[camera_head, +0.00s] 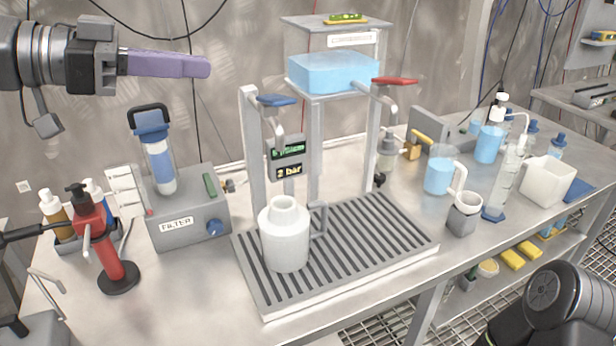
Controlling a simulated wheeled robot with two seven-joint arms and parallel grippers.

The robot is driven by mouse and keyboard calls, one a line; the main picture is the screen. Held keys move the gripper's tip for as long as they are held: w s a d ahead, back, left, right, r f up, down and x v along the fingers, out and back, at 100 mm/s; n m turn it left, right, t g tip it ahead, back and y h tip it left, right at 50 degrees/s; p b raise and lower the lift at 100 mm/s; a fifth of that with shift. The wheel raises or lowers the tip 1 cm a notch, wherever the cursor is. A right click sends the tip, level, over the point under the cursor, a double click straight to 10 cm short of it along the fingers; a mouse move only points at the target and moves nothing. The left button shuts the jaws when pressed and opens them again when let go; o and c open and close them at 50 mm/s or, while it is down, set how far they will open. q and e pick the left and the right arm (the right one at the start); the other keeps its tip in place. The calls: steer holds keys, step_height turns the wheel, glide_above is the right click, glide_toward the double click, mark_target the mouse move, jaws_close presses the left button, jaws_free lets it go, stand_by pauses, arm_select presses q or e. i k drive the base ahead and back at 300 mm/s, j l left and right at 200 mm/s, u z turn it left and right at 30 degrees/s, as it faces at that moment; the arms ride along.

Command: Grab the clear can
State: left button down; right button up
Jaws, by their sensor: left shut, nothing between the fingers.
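My left gripper (205,66), with purple fingers, points right at the upper left, in front of the wall. It is shut and empty, well above the bench. A white can (285,240) with a short neck and a grey handle stands upright on the slatted drip tray (395,250), below and right of the gripper. A clear jug (440,172) with blue liquid and a white handle stands on the bench to the right. I cannot tell for sure which of these is the clear can. My right arm shows at the lower right, its gripper out of view.
A dispenser frame with a blue-filled clear tank (340,72) and two levers rises behind the tray. A filter unit (188,215) and a red pump stand (108,250) are at left. A white beaker (548,180), grey cup (463,213) and bottles crowd the right.

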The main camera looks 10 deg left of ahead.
mark_target(284, 225)
steer(key=k+l, duration=0.65)
steer(key=k, duration=0.25)
